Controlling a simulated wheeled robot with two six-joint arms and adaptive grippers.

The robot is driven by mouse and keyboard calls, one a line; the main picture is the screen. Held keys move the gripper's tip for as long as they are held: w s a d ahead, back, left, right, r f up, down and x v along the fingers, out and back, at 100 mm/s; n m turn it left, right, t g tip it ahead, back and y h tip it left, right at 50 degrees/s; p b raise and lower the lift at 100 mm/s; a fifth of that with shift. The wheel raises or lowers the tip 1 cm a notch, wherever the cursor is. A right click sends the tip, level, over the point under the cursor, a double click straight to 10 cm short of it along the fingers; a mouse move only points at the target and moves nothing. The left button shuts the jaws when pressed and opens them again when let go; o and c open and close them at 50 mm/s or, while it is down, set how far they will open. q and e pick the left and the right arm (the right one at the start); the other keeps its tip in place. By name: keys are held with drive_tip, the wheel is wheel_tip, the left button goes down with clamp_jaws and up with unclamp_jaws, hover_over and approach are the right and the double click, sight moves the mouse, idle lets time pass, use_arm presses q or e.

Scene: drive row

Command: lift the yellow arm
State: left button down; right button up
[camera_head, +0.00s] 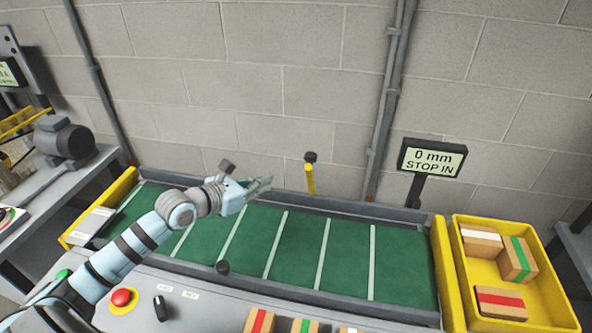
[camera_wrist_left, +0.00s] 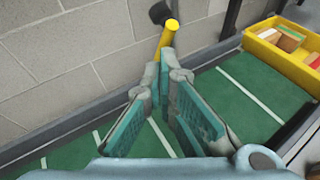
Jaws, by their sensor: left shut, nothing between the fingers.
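The yellow arm (camera_head: 310,179) is a short yellow bar with a dark tip, standing upright at the conveyor's far edge, by the wall. In the left wrist view the yellow arm (camera_wrist_left: 165,38) is just beyond my fingertips, its dark end at the top. My left gripper (camera_head: 265,184) is over the green belt, to the left of the yellow arm and apart from it in the head view. In the left wrist view my left gripper (camera_wrist_left: 168,68) is shut and empty, its tips overlapping the bar's lower end; I cannot tell whether they touch. My right gripper is not in view.
The green belt (camera_head: 300,250) has white cross lines and no boxes. A display (camera_head: 432,158) reads "0 mm STOP IN". A yellow bin (camera_head: 545,290) at right holds several striped boxes. A red button (camera_head: 122,297) and a dark switch (camera_head: 160,308) sit on the front panel.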

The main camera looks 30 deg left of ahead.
use_arm(q)
drive_tip(key=n+b, duration=0.1)
approach(312, 176)
drive_tip(key=w+a, duration=0.2)
drive_tip(key=shift+g+y, duration=0.3)
drive_tip(key=w, duration=0.2)
drive_tip(key=w+d+r, duration=0.1)
drive_tip(key=w, duration=0.1)
drive_tip(key=shift+a, duration=0.1)
drive_tip(key=w, duration=0.1)
drive_tip(key=w+r+b, duration=0.1)
drive_tip(key=w+a+b, duration=0.1)
drive_tip(key=shift+w+r, duration=0.15)
drive_tip(key=shift+r, duration=0.2)
